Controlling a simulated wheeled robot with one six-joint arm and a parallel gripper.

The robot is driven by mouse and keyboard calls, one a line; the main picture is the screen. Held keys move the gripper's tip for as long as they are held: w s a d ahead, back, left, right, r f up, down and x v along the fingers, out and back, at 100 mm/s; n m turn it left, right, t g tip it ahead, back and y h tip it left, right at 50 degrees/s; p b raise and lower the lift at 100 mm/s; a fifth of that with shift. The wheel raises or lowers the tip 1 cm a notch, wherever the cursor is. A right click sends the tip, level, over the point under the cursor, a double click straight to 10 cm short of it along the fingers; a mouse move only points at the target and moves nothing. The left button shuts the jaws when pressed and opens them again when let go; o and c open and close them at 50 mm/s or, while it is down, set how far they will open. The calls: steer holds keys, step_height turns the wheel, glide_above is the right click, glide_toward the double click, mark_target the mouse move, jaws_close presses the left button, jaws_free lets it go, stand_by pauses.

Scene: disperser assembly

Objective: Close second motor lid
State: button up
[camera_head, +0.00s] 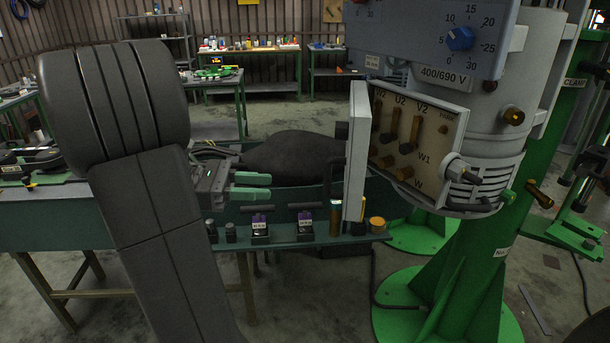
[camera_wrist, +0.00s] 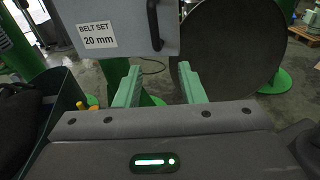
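The motor (camera_head: 480,130) stands at the right of the head view. Its terminal box (camera_head: 415,145) is open, with the terminals U2, V2 and W1 exposed. The grey-white lid (camera_head: 356,150) is swung out edge-on at the box's left side. A black handle (camera_head: 334,172) sticks out from the lid's left face. In the wrist view a grey panel (camera_wrist: 125,45) labelled "BELT SET 20 mm" has a black handle (camera_wrist: 153,25); it appears to be this lid. My gripper (camera_head: 268,187) is left of the lid, apart from it. In the wrist view the gripper's green fingers (camera_wrist: 158,78) are spread and empty.
A green workbench (camera_head: 100,230) with small parts and labelled blocks (camera_head: 260,228) runs below my gripper. A green stand (camera_head: 460,270) carries the motor. A large dark disc (camera_wrist: 235,45) fills the wrist view's upper right. Open floor (camera_head: 300,300) lies in front.

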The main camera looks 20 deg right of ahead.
steer(key=s+d+r+h+b, duration=0.1)
steer(key=s+d+b, duration=0.2)
steer(key=d, duration=0.9)
stand_by(0.4)
steer(key=shift+r, duration=0.1)
steer(key=shift+c, duration=0.3)
jaws_close()
